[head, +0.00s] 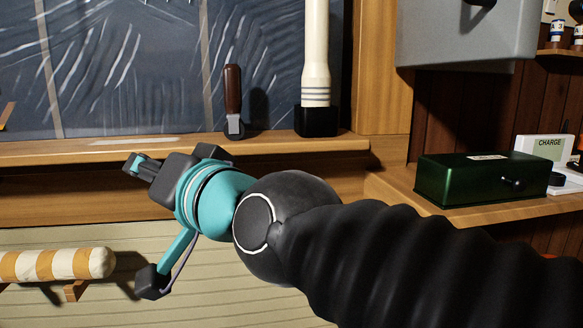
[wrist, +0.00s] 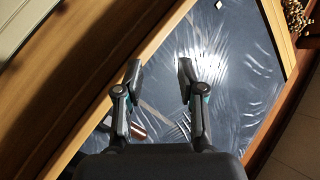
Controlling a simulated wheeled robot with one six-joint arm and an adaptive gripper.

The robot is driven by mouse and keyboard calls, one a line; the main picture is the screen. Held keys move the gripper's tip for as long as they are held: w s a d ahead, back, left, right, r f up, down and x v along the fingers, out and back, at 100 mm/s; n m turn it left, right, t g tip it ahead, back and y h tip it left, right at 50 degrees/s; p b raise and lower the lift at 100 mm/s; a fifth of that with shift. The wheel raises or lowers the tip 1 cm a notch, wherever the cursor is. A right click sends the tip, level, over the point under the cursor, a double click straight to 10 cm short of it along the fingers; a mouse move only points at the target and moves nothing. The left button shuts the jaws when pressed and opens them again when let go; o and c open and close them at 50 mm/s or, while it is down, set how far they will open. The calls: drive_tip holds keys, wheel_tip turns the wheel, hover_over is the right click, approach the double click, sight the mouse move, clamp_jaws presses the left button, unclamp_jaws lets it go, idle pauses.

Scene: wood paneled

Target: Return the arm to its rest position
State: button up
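My gripper (head: 140,164) is at the left of the head view, in front of the wooden ledge and pointing left. In the wrist view my gripper (wrist: 160,72) shows two dark fingers standing apart with nothing between their tips. It is open and empty. My black ribbed arm reaches in from the lower right of the head view, bent at a round dark joint behind the teal wrist.
A brown-handled tool (head: 233,100) and a white cylinder (head: 316,55) in a black base stand on the ledge (head: 300,146). A green box (head: 470,178) sits on the right shelf (head: 450,212), below a grey cabinet (head: 465,35). A striped roll (head: 60,264) is lower left.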

drive_tip(key=s+d+f+n+g+h, duration=0.15)
drive_tip(key=d+f+h, duration=0.25)
drive_tip(key=d+f, duration=0.6)
drive_tip(key=s+d+f+n+g+h, duration=0.1)
drive_tip(key=d+f+g+h, duration=0.3)
drive_tip(key=f, duration=0.9)
drive_tip(key=s+d+f+m+h, duration=0.2)
drive_tip(key=d+f, duration=0.2)
drive_tip(key=d, duration=0.5)
drive_tip(key=s+d+f+m+h, duration=0.2)
drive_tip(key=d+f+h, duration=0.1)
drive_tip(key=d, duration=0.6)
drive_tip(key=shift+d+f+p, duration=0.25)
drive_tip(key=shift+f+p, duration=0.15)
drive_tip(key=shift+f, duration=0.1)
drive_tip(key=shift+a+g, duration=0.1)
drive_tip(key=shift+g, duration=0.15)
